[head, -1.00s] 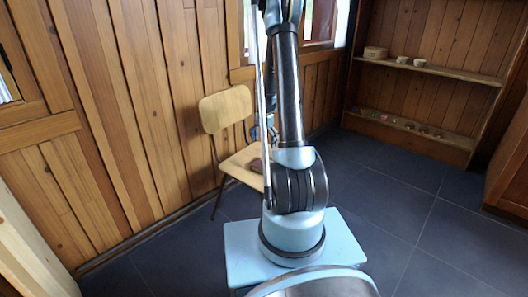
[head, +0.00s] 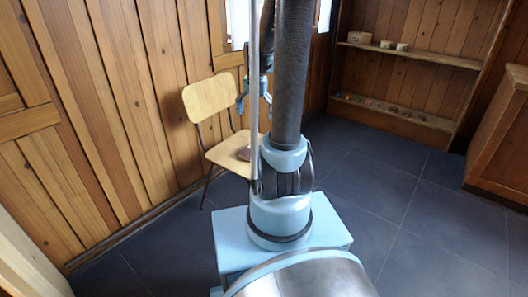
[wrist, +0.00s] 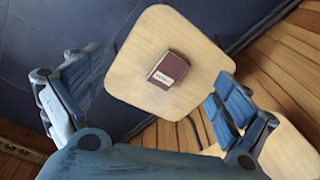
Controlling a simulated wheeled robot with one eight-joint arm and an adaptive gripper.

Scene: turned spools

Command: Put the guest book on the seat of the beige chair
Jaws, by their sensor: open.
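The guest book, a small dark red book with a white label, lies flat on the seat of the beige chair (head: 222,150). In the wrist view the guest book (wrist: 168,71) is near the middle of the chair's seat (wrist: 135,62), clear of its edges. In the head view the guest book (head: 244,153) is partly hidden by my arm. My gripper (wrist: 155,78) is open and empty, its blue fingers wide apart to either side of the book in the picture. In the head view my gripper (head: 256,98) hangs above the seat, apart from the book.
The chair stands close to a wood-plank wall (head: 130,110), its backrest (head: 210,97) rising beside my arm. A wooden shelf unit (head: 415,54) with small items stands at the back right. A wooden cabinet (head: 500,140) is at the right. The dark tiled floor (head: 400,200) between is clear.

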